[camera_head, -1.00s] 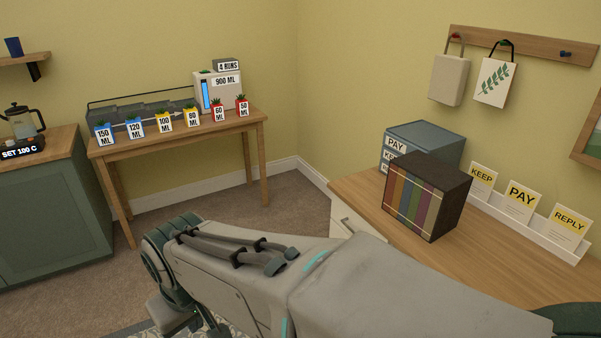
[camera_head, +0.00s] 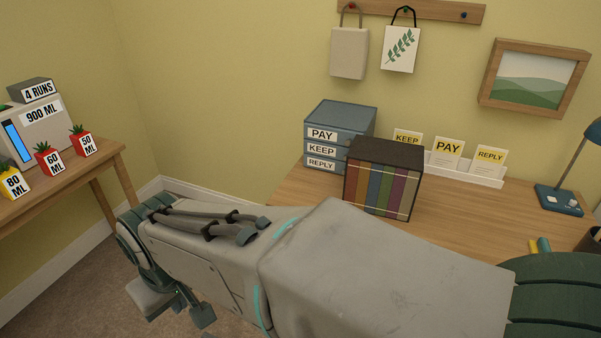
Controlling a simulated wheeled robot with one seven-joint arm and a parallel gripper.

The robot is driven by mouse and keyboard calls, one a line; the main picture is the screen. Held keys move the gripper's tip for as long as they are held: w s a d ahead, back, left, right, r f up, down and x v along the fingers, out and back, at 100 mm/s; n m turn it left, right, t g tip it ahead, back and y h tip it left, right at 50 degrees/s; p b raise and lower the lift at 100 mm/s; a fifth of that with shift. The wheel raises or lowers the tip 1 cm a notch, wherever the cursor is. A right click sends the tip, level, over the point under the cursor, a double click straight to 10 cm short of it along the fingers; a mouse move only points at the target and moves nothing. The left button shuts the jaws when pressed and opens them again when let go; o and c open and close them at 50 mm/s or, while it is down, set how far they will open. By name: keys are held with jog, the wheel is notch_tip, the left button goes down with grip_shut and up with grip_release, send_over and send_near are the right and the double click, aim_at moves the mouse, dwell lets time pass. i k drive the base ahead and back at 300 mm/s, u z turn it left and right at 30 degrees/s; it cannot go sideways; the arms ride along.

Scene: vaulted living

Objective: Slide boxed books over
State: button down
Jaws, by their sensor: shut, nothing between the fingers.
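The boxed books (camera_head: 382,185) stand upright in a dark slipcase on the wooden desk (camera_head: 470,222), their coloured spines facing me with thin light bands across them. The box stands in front of a blue-grey drawer unit (camera_head: 340,122) labelled PAY, KEEP and REPLY and hides part of its right side. My gripper (camera_head: 178,303) is partly visible at the lower left, below the end of my arm. It is shut and empty, well left of the desk and apart from the books. My arm hides the desk's front.
A white rack (camera_head: 470,172) with KEEP, PAY and REPLY cards stands behind the box. A blue lamp (camera_head: 560,198) is at the right. Desk space right of the box is clear. A side table (camera_head: 70,185) with labelled plant pots stands left.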

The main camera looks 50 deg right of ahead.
aim_at(383, 178)
jog(key=z, duration=1.05)
jog(key=i, duration=0.95)
jog(key=z, duration=0.9)
